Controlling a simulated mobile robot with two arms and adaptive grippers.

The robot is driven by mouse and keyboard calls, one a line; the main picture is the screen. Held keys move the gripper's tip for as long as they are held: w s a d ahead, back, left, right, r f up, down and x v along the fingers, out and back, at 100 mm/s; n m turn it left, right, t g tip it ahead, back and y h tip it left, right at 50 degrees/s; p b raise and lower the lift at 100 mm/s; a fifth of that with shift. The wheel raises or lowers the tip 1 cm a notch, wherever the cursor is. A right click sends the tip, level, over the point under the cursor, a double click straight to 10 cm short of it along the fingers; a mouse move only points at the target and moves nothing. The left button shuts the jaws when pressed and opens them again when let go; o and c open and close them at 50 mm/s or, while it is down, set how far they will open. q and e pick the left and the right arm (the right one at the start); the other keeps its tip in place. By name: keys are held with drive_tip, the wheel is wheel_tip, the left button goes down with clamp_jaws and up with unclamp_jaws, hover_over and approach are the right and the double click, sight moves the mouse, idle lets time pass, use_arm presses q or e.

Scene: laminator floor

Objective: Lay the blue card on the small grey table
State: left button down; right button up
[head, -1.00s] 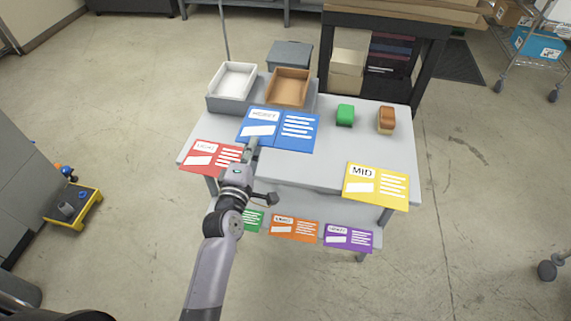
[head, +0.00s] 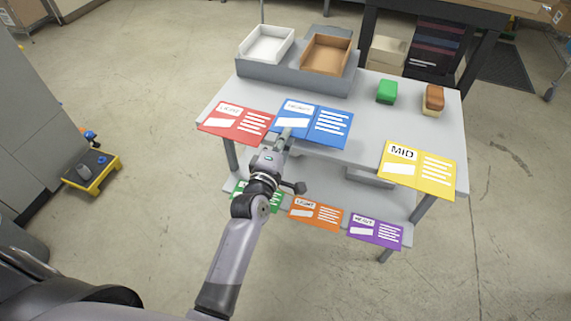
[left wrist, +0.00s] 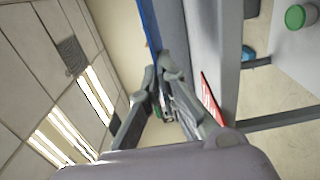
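The blue card (head: 313,122) is at the front edge of the small grey table (head: 370,132), beside the red card. My left gripper (head: 284,137) is at its near left edge, and the fingers appear closed on it. In the left wrist view the blue card (left wrist: 149,24) shows edge-on as a thin strip running to the fingertips (left wrist: 163,66). I cannot tell whether the card touches the tabletop. My right gripper is in neither view.
A red card (head: 236,122) and a yellow card (head: 418,170) are at the table's front edge. Green, orange (head: 316,214) and purple cards are along the lower shelf. White (head: 266,45) and brown (head: 326,54) trays, a green block (head: 386,91) and a brown-topped block (head: 433,100) stand farther back.

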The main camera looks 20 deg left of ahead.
use_arm(q)
wheel_tip(320, 180, down, 6)
drive_tip(key=b, duration=0.5)
drive_tip(key=shift+f, duration=0.1)
drive_tip(key=c, duration=2.3)
unclamp_jaws()
drive_tip(key=shift+f, duration=0.1)
drive_tip(key=o, duration=0.5)
